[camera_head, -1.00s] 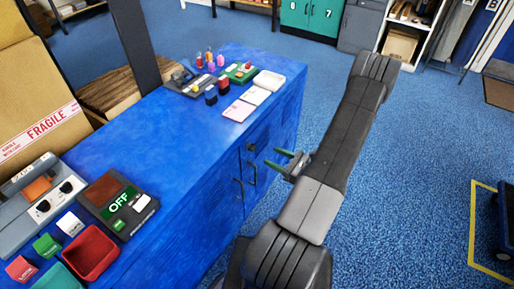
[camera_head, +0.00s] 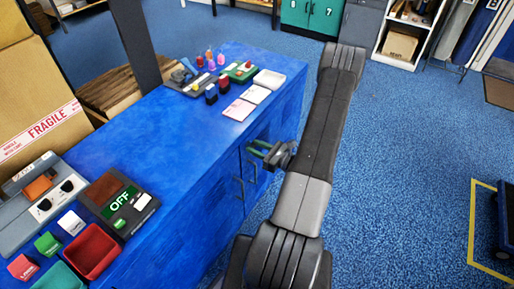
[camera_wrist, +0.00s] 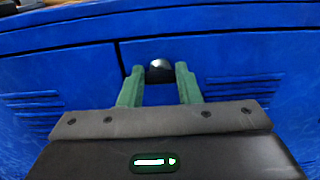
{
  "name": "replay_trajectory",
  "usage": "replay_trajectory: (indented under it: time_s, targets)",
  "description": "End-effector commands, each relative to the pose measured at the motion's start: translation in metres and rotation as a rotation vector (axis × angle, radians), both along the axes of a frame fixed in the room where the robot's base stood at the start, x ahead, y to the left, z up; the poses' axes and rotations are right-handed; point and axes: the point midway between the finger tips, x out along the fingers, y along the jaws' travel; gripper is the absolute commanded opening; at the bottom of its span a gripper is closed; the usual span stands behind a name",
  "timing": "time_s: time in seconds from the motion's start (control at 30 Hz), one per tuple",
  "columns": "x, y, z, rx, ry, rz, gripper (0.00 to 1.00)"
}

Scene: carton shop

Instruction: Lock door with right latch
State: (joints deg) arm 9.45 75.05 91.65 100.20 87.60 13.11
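The blue cabinet (camera_head: 215,200) has doors on its right side, with two dark upright handles (camera_head: 239,188) near the middle. In the wrist view, a small dark shiny latch or knob (camera_wrist: 160,73) sits on the blue front, near the top edge of a door panel (camera_wrist: 225,60). My gripper (camera_head: 259,148) is at the cabinet's door side, near the top. Its green fingers are apart in the wrist view (camera_wrist: 159,69), one on each side of the dark piece. No clear contact shows. The head view does not show the latch clearly.
A FRAGILE carton (camera_head: 35,100) stands at left.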

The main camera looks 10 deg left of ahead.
Motion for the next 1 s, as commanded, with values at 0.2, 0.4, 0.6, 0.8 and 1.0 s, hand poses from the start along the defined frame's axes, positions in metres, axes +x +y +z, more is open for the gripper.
replay_trajectory:
  time_s: [0.2,0.4,0.6,0.8,1.0]
  targets:
    - [0.0001,-0.0001,-0.0001,0.000,-0.001,0.000,0.08]
    - [0.0002,-0.0002,-0.0017,-0.012,-0.032,0.000,0.08]
    - [-0.0003,0.0000,-0.0045,-0.045,-0.126,0.000,0.08]
    - [-0.0009,0.0002,-0.0067,-0.101,-0.285,0.000,0.08]
    - [-0.0014,0.0004,-0.0074,-0.167,-0.464,-0.001,0.08]
